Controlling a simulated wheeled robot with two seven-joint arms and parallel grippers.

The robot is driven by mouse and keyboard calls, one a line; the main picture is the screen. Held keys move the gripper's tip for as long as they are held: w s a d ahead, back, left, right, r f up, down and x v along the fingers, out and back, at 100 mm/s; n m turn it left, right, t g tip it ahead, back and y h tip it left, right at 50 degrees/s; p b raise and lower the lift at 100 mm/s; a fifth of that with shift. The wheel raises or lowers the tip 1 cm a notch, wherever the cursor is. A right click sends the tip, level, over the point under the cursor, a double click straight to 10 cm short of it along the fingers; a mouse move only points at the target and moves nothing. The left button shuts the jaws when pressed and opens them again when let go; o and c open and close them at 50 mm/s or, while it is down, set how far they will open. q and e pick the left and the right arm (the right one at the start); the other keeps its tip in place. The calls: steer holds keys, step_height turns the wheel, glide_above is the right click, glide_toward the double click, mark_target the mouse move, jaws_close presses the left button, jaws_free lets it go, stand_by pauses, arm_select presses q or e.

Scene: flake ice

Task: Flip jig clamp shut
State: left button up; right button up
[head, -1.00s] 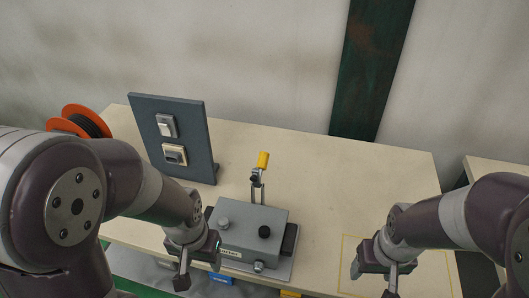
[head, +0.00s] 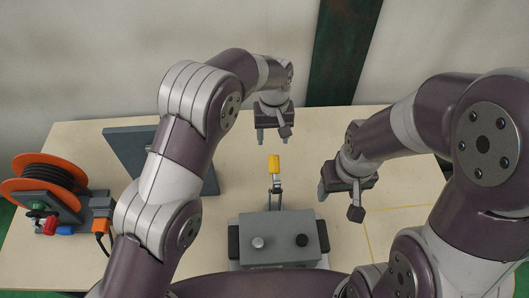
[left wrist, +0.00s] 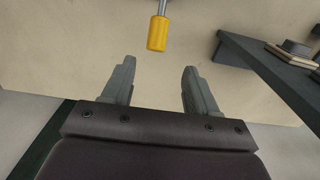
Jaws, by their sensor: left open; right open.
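The jig is a grey box (head: 280,226) on the table, with a toggle clamp behind it. The clamp's yellow handle (head: 274,164) stands up at the end of its metal lever (head: 275,185). My left gripper (head: 272,133) is open and empty, beyond and above the yellow handle. In the left wrist view the yellow handle (left wrist: 158,33) lies ahead of the two open fingers (left wrist: 156,85), not between them. My right gripper (head: 338,200) is open and empty, to the right of the clamp and jig.
A dark upright panel (head: 130,145) stands left of the jig, partly hidden by my left arm; it also shows in the left wrist view (left wrist: 265,70). An orange cable reel (head: 42,185) is at the far left. A yellow outline (head: 368,240) marks the table at right.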

mark_target(274, 159)
arm_select(q)
steer(key=f, duration=0.1)
steer(key=s+d+f+p, duration=0.1)
steer(key=f, duration=0.1)
steer(key=shift+s+d+f+p, duration=0.2)
steer(key=shift+d+p, duration=0.05)
steer(key=shift+p, duration=0.15)
steer(key=f, duration=0.2)
steer(key=w+a+f+p, duration=0.1)
steer(key=f, duration=0.2)
steer(key=f+p, duration=0.1)
steer(key=f, duration=0.1)
steer(key=shift+w+a+f, duration=0.15)
steer(key=shift+w+a, duration=0.05)
steer(key=shift+w, duration=0.1)
steer(key=shift+s+d+f+p, duration=0.1)
steer(key=shift+s+f+p, duration=0.05)
steer(key=shift+f+p, duration=0.15)
steer(key=shift+s+d+f, duration=0.1)
steer(key=shift+s+d, duration=0.15)
steer(key=shift+d, duration=0.05)
steer(key=shift+w+a+f, duration=0.1)
steer(key=shift+c, duration=0.6)
steer(key=shift+w+a, duration=0.1)
steer(key=c, duration=0.5)
jaws_close()
arm_select(e)
steer(key=r, duration=0.4)
steer(key=shift+s+d, duration=0.1)
steer(key=shift+d, duration=0.3)
